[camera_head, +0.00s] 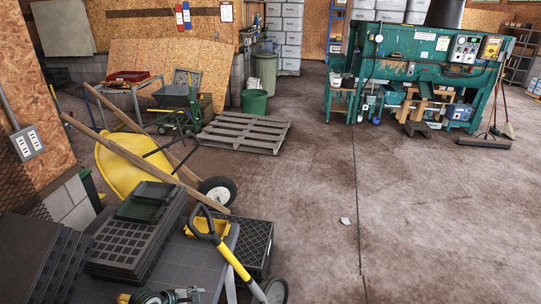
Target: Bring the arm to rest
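Neither of my grippers can be made out in the head view, and no arm is seen reaching into the room. A small dark and metallic item (168,296) is cut off by the bottom edge, on the near grey table (195,265); I cannot tell what it is. The large green machine (425,45) with a control panel (466,49) stands across the room at the upper right.
Black seed trays (130,245) are stacked at the lower left, beside a yellow wheelbarrow (125,172). A black crate (255,245) and a yellow-handled tool (232,258) stand near the table. A wooden pallet (246,131) lies beyond. The concrete floor at right is mostly clear.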

